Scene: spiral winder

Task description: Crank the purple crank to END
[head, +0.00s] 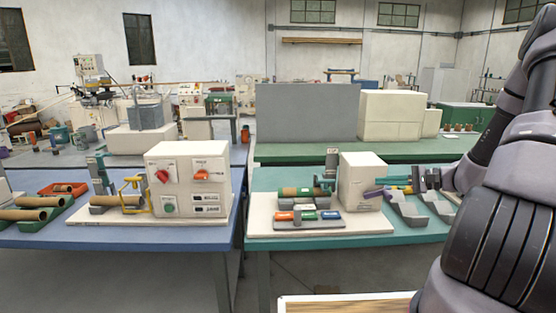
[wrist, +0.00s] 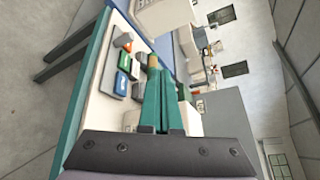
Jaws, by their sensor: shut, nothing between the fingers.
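The purple crank (head: 371,194) shows as a small purple piece at the right side of a cream machine box (head: 357,170) on the teal table. A small yellow part lies just right of it, partly behind the fingers. My gripper (head: 380,181) has teal fingers and is in front of the box's right side, close to the crank. I cannot tell whether it touches the crank. In the wrist view my gripper (wrist: 157,88) has its fingers together with nothing between them. The crank cannot be made out there. No END mark is readable.
A panel with orange, green and blue buttons (head: 309,215) and a green roll (head: 297,192) are left of the box. Grey curved holders (head: 407,211) stand right of it.

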